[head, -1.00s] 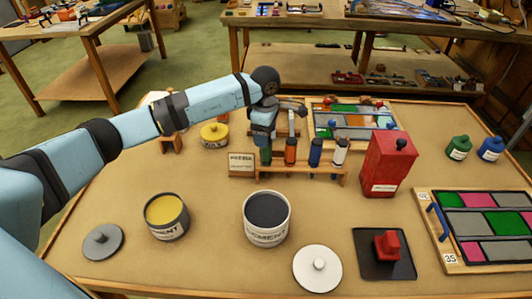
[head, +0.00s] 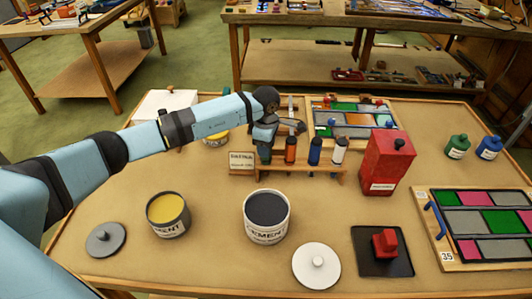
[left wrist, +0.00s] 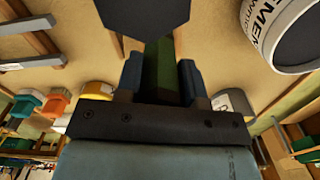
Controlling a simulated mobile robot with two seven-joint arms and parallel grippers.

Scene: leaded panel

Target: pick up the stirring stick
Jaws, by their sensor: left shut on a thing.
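My left gripper (head: 265,143) points down at the left end of the wooden bottle rack (head: 320,173), over the green bottle (head: 265,156). In the left wrist view its fingers (left wrist: 160,80) are shut on a narrow green thing (left wrist: 160,62), seemingly that bottle; I cannot tell whether it is still seated in the rack. A pale upright strip (head: 291,104) shows behind the rack; I cannot tell whether it is the stirring stick. No stirring stick can be made out for certain. My right gripper is out of view.
Beside the green bottle stand red (head: 290,150), blue (head: 314,152) and white (head: 339,150) ones. An open dark cement can (head: 266,230) and a yellow-filled can (head: 170,224) stand in front. A red box (head: 384,165) is right of the rack. The table between rack and cans is clear.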

